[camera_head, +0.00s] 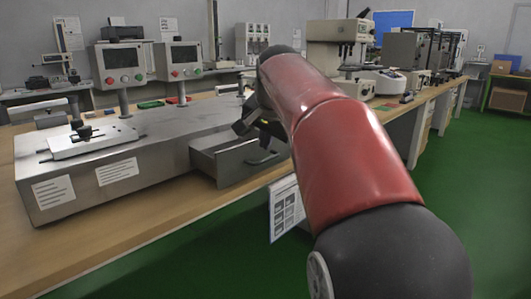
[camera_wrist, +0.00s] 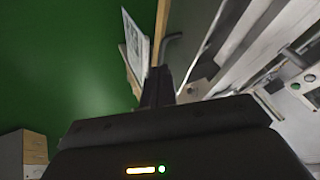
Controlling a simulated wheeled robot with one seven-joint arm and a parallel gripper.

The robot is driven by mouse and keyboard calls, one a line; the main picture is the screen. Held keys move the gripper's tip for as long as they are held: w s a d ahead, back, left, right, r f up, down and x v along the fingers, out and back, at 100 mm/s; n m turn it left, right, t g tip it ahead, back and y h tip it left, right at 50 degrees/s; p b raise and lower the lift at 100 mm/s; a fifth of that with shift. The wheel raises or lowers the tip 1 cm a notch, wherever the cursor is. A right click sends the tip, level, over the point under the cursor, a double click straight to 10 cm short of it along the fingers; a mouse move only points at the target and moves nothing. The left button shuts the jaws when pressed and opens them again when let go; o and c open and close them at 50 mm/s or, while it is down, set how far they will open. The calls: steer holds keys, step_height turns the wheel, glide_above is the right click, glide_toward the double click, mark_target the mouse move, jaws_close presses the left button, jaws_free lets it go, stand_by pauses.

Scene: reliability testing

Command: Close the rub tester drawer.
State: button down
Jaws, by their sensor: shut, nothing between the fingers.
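The rub tester (camera_head: 120,165) is a long grey metal machine on the wooden bench in the head view. Its drawer (camera_head: 225,165) stands pulled out from the front at the right end, with a dark handle (camera_head: 263,160) on its front face. My gripper (camera_head: 242,127) is above the drawer, partly hidden by my red arm, which also hides part of the machine's right end. In the wrist view my gripper (camera_wrist: 162,75) has its dark fingers together with nothing between them, close to the dark bent handle (camera_wrist: 173,42). I cannot tell whether they touch the drawer.
The wooden bench (camera_head: 150,225) runs along the machine, and a printed sheet (camera_head: 286,208) hangs at its front edge. Other instruments (camera_head: 338,45) fill the bench at the back right. The green floor (camera_head: 455,190) is clear.

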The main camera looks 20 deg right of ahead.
mark_target(270, 148)
steer(key=w+d+f, duration=0.1)
steer(key=w+f, duration=0.1)
steer(key=w, duration=0.1)
steer(key=w+d+f+m, duration=0.1)
steer(key=w+d+f, duration=0.1)
steer(key=w, duration=0.1)
steer(key=w+d+f+m+b, duration=0.1)
steer(key=w+d+f, duration=0.1)
steer(key=w, duration=0.1)
steer(key=shift+d+f+h, duration=0.25)
steer(key=shift+h, duration=0.05)
stand_by(0.3)
